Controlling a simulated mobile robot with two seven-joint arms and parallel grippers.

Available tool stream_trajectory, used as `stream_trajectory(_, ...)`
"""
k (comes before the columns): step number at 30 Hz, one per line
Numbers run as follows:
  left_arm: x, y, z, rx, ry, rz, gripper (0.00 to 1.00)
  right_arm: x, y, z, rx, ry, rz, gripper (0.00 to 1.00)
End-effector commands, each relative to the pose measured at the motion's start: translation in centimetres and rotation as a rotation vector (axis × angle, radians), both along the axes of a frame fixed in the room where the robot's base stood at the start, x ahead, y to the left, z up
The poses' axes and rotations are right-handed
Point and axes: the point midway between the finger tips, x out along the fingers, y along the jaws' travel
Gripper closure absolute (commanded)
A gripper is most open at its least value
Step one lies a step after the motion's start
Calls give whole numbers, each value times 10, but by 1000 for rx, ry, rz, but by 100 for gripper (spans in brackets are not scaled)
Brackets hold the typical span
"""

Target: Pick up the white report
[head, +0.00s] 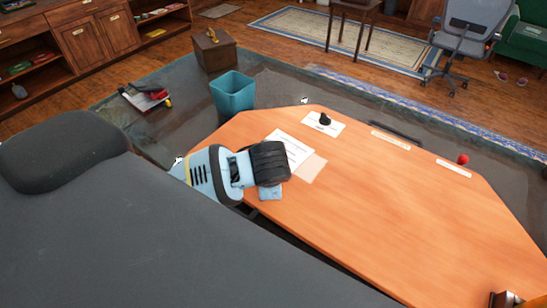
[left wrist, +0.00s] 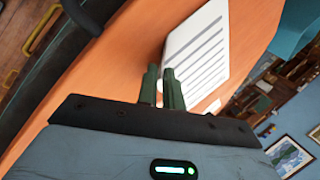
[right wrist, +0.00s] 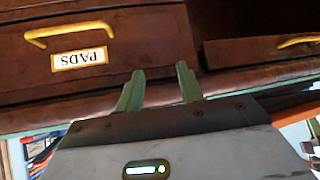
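The white report, a sheet with dark printed lines, lies on the orange desk (head: 400,215). In the head view the report (head: 291,146) is partly covered by my left arm. It also shows in the left wrist view (left wrist: 200,50), just beyond the fingertips. My left gripper (left wrist: 162,70) is over the desk, its fingers close together with a narrow gap. Nothing is seen between them, and contact with the sheet cannot be told. In the head view its fingers are hidden. My right gripper (right wrist: 160,72) is open and empty, facing a brown wooden drawer (right wrist: 100,62) labelled PADS.
Another white sheet (head: 312,125) with a black object (head: 324,119) on it lies farther back. A beige patch (head: 313,168) is beside the report. White strips (head: 391,140) and a red ball (head: 463,159) are on the desk's far side. A teal bin (head: 233,93) stands behind it.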

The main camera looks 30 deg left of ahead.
Motion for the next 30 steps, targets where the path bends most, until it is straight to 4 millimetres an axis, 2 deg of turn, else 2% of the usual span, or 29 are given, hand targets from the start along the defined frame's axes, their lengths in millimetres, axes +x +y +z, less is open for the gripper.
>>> stream_trajectory(4, 4, 3, -8, 0, -3, -1, 92, 2, 0, 2, 1, -5, 0, 63)
stream_trajectory(11, 4, 3, -9, 0, -3, -1, 92, 1, 0, 2, 0, -5, 0, 63)
stream_trajectory(13, 4, 3, -9, 0, -3, -1, 100, 1, 0, 2, 0, -4, -1, 63)
stream_trajectory(30, 8, 6, -5, 1, -3, 0, 100, 1, 0, 1, -1, -4, 0, 63)
